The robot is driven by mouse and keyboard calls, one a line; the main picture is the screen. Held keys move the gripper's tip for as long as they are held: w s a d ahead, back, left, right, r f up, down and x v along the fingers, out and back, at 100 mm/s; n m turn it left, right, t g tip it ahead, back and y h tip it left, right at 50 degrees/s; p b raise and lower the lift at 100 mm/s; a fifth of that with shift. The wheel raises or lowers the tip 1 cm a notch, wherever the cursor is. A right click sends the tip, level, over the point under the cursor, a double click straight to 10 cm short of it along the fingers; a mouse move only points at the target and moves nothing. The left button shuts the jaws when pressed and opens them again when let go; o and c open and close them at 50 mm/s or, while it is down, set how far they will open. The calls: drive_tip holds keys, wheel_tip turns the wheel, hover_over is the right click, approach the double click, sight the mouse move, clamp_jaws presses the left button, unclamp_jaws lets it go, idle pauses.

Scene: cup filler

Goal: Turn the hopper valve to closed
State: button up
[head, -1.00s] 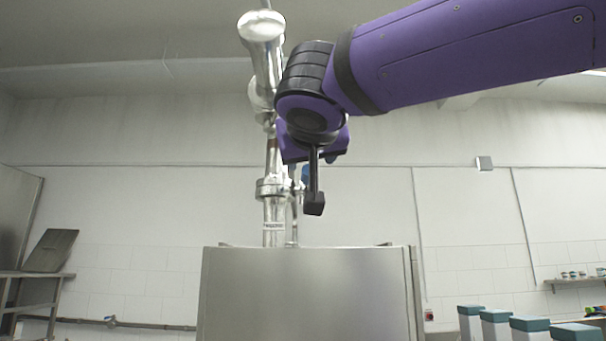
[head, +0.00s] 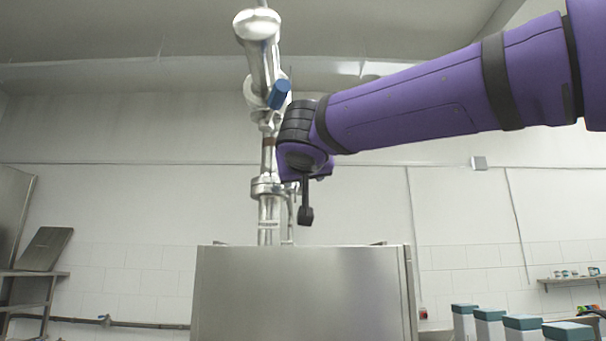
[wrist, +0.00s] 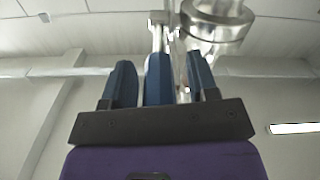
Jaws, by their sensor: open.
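The blue valve handle (head: 279,94) sits on the side of the metal hopper pipe (head: 262,62) in the head view, slanting up and right. My wrist is lower and to its right, beside the pipe flange (head: 267,188), and hides my fingers in that view. In the wrist view my gripper (wrist: 160,75) is open, with a blue finger at each side. A blue upright part (wrist: 158,80) shows between the fingers; I cannot tell whether it is a handle or whether the fingers touch it. The flange also shows in the wrist view (wrist: 215,22), close beyond the right finger.
A large steel cabinet (head: 300,295) stands under the pipe, below my gripper. Several teal-topped grey posts (head: 490,315) stand at the lower right. A steel rack (head: 35,290) is at the far left. The space left of the pipe is clear.

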drive_tip(key=shift+c, duration=0.5)
clamp_jaws()
drive_tip(key=shift+f+t, duration=0.3)
drive_tip(key=shift+o, duration=0.5)
unclamp_jaws()
drive_tip(key=s, duration=1)
drive_tip(key=shift+s+f, duration=0.35)
drive_tip(key=shift+s, duration=0.05)
drive_tip(key=shift+a, duration=0.1)
